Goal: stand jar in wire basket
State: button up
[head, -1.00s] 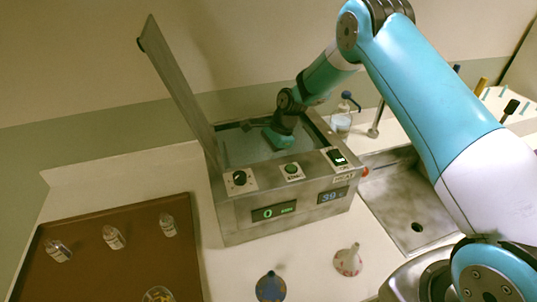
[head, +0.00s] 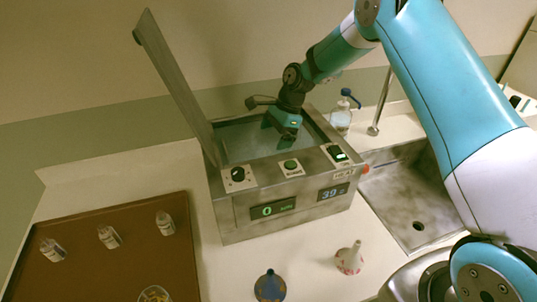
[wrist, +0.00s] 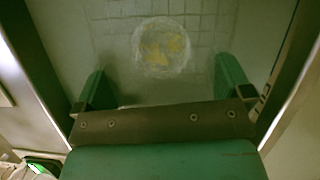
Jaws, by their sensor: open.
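A round, clear jar (wrist: 162,47) with yellow pieces inside shows from above in the wrist view. It appears upright on the wire grid of the basket (wrist: 205,32), inside the open bath (head: 283,204). My gripper (wrist: 160,72) is open, its two green fingers spread wide left and right, with the jar just ahead between their lines and nothing held. In the head view my gripper (head: 281,132) hangs over the bath opening. The jar in the bath is not visible there. The view into the bath is hazy.
The bath's lid (head: 178,85) stands raised at the left. A brown tray (head: 75,265) holds several small bottles and another jar with yellow contents (head: 155,294). A sink (head: 415,205) is at right.

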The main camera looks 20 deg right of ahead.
jog(key=b+v, duration=0.1)
jog(key=v, duration=0.6)
jog(key=s+a+r+n, duration=0.7)
jog(key=s+r+n, duration=0.3)
jog(key=s, duration=0.3)
jog(key=s+a+r+n, duration=0.1)
jog(key=s+a+n, duration=0.1)
jog(key=s+n, duration=1.1)
jog(key=s, duration=0.9)
jog(key=shift+s+r+n+t, duration=0.3)
jog(key=shift+r, duration=0.1)
